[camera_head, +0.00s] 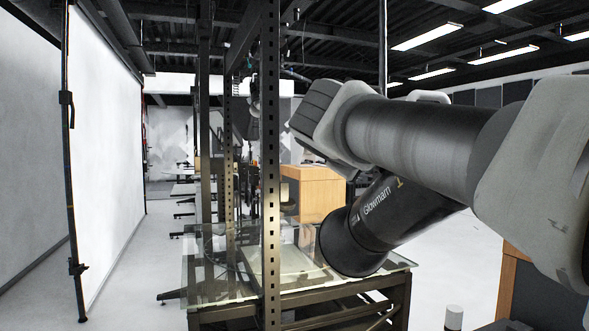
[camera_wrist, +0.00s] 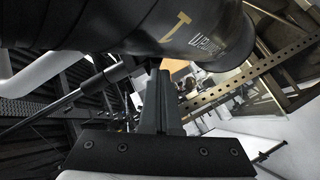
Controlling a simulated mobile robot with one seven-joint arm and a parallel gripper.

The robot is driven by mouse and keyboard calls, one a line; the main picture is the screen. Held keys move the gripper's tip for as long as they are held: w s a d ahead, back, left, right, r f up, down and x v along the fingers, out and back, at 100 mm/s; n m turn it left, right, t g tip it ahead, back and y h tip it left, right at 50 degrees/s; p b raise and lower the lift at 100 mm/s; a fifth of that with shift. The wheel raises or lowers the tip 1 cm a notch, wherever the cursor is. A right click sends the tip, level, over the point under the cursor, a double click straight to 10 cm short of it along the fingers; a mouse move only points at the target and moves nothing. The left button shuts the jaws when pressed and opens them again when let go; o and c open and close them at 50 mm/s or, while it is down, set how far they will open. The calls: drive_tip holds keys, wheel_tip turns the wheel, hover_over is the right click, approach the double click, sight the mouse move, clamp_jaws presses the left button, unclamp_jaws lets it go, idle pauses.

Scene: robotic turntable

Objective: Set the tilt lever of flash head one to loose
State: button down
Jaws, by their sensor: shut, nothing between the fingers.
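The flash head (camera_head: 388,222) is a black cylinder with lettering and a wide flared front end. In the head view it hangs partly behind my arm, tilted with its front end down and to the left. It also fills the top of the wrist view (camera_wrist: 200,25). My gripper (camera_wrist: 159,70) is shut and empty, its fingertips close under the flash head's body in the picture. I cannot tell whether they touch it. A dark bracket and rod (camera_wrist: 85,90) lie left of the fingertips. I cannot single out the tilt lever; in the head view my arm hides the upper mount.
A glass-topped turntable table (camera_head: 215,285) on a dark metal frame stands below the flash head. A perforated metal post (camera_head: 270,170) rises in front of it. A white backdrop (camera_head: 105,120) and black stand (camera_head: 68,180) are at left. Open floor (camera_head: 455,240) shows at right.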

drive_tip(key=f+m+t+b, duration=0.1)
drive_tip(key=f+b, duration=0.1)
drive_tip(key=b, duration=0.3)
drive_tip(key=shift+w+t, duration=0.1)
drive_tip(key=shift+t, duration=0.2)
drive_tip(key=shift+w+f+b, duration=0.1)
drive_tip(key=shift+f+b, duration=0.05)
drive_tip(key=shift+b, duration=0.85)
